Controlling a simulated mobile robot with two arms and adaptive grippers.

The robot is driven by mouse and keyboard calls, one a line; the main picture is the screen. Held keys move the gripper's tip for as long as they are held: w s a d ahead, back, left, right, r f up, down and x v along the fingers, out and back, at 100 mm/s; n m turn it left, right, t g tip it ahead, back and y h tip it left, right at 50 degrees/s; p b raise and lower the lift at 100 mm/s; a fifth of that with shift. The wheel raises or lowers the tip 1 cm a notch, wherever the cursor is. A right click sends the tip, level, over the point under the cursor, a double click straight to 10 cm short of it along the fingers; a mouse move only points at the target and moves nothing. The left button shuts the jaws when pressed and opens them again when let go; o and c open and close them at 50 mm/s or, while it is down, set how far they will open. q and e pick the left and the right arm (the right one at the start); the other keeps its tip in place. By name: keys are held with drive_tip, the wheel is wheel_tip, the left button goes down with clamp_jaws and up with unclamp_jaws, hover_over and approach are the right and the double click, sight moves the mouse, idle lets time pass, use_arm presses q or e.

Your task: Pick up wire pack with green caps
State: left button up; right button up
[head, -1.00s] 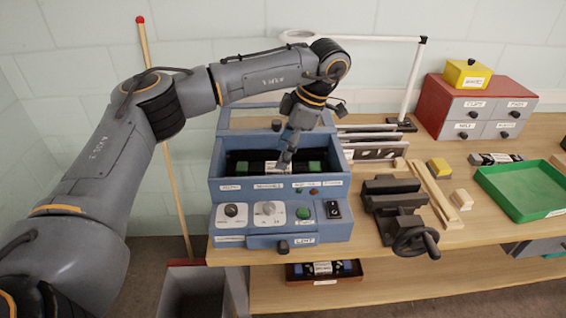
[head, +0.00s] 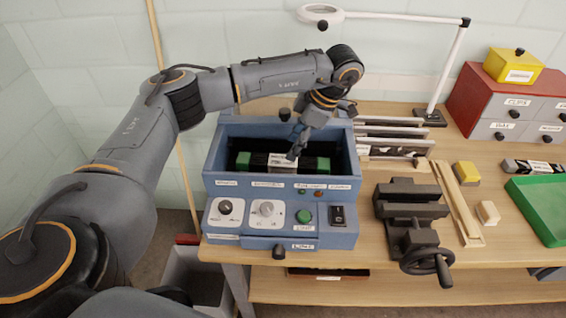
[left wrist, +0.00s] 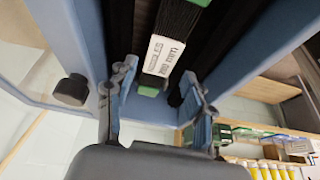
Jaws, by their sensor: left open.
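The wire pack with green caps (head: 254,162) lies inside the blue machine's open bay. It is black with a white label in the middle and a green cap at each end. In the left wrist view the pack (left wrist: 167,52) shows its label and caps beyond my fingers. My left gripper (head: 292,156) points down into the bay over the pack's label. In the left wrist view the left gripper (left wrist: 160,100) is open, its two fingers apart with nothing held between them. Whether the fingers reach beside the pack is unclear. My right gripper is not in view.
The blue machine (head: 222,188) has walls around the bay and knobs on its front. A dark vise (head: 410,212), wooden strips (head: 456,204) and a green tray (head: 538,212) lie to the right. A white lamp arm (head: 447,68) stands behind. A grey bin (head: 190,272) is below left.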

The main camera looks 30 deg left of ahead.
sight(284, 160)
use_arm(q)
drive_tip(key=shift+a+f, duration=0.1)
drive_tip(key=shift+f, duration=0.2)
drive_tip(key=shift+s+a+f+p, duration=0.25)
drive_tip(key=shift+f+p, duration=0.35)
drive_tip(key=shift+p, duration=0.05)
drive_tip(key=p+x, duration=0.1)
drive_tip(key=x, duration=0.2)
drive_tip(key=shift+s+a+f, duration=0.1)
drive_tip(key=shift+s+f, duration=0.05)
drive_tip(key=shift+f, duration=0.05)
drive_tip(key=shift+a+f, duration=0.1)
drive_tip(key=shift+f, duration=0.1)
clamp_jaws()
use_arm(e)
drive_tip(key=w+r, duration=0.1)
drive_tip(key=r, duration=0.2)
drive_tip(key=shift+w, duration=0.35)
